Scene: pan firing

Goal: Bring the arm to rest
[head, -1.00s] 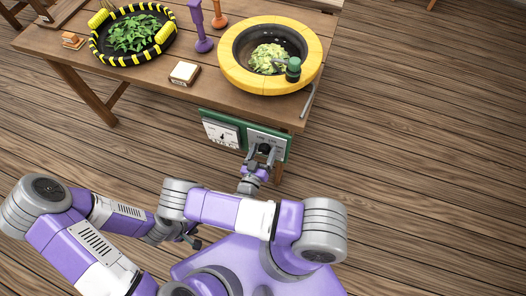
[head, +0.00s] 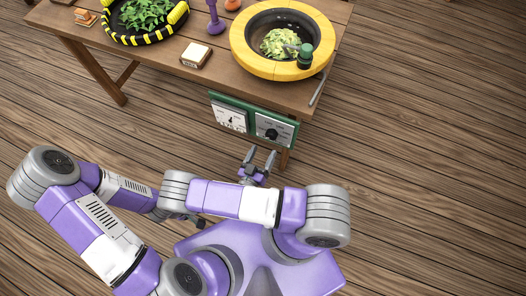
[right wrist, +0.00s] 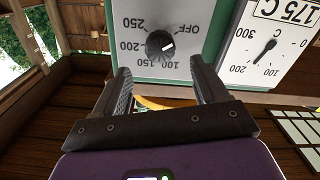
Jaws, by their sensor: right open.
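My right gripper (head: 259,160) is open and empty in front of the control panel on the table's front. In the right wrist view its two fingers (right wrist: 160,66) stand apart below the black knob (right wrist: 160,44), with nothing between them.
A wooden table (head: 150,58) holds a yellow-rimmed pan (head: 245,58) with pale green leaves and a black-and-yellow tray (head: 118,38) of green leaves. A temperature gauge (head: 230,118) sits left of the knob; a 175 C sign (right wrist: 288,10) shows. The floor right is clear.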

